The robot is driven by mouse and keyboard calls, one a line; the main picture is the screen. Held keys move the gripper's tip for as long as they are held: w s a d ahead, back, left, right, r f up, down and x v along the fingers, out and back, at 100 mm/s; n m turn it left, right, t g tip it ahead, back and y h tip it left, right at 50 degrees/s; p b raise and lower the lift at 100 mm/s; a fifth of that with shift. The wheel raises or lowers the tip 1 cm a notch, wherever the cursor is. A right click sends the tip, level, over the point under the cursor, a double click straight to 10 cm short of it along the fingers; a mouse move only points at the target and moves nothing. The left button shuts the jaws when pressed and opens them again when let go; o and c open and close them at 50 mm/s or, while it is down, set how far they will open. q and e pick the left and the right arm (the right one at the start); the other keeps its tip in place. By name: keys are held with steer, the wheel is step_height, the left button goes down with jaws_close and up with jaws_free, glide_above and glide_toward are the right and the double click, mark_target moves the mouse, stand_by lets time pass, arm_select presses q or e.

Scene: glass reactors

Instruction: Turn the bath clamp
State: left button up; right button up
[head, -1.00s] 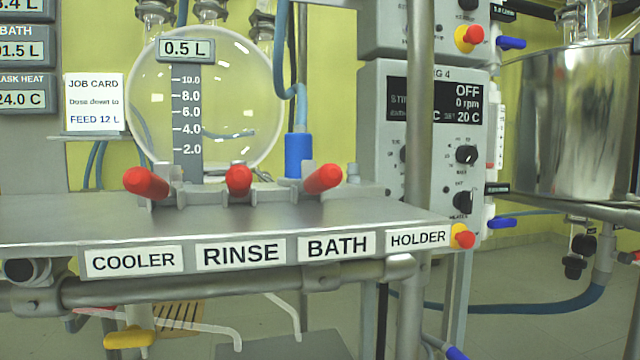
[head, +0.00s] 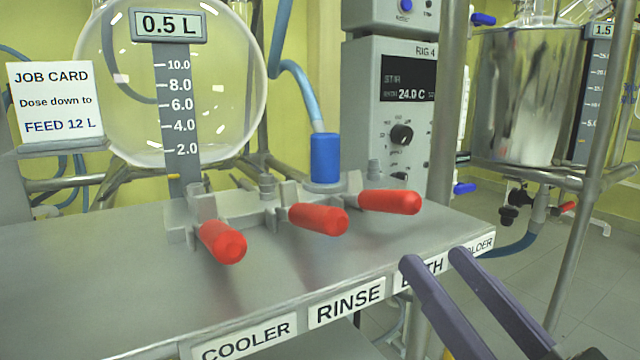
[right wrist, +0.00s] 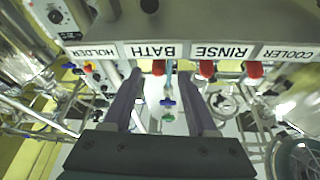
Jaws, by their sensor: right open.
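The bath clamp's red handle (head: 390,201) is the rightmost of three on the steel shelf, behind the BATH label (head: 421,273), and lies roughly level. In the right wrist view, which is upside down, this handle (right wrist: 159,67) shows between my fingertips, beyond them. My right gripper (head: 436,258) is open and empty, its dark fingers in front of the shelf edge, below and right of the handle in the head view. The fingers (right wrist: 158,80) partly cover the BATH and HOLDER labels in the head view. My left gripper is not in view.
The rinse handle (head: 318,219) and cooler handle (head: 222,243) stand close to the left. A round glass flask (head: 225,90) and a blue hose fitting (head: 325,158) are behind the clamps. A metal post (head: 447,110) rises at the right. The shelf's front left is bare.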

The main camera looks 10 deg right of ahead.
mark_target(390, 200)
steer(key=b+x, duration=0.1)
steer(key=x, duration=0.8)
steer(key=shift+w+r, duration=0.15)
steer(key=shift+w, duration=0.2)
jaws_close()
stand_by(0.9)
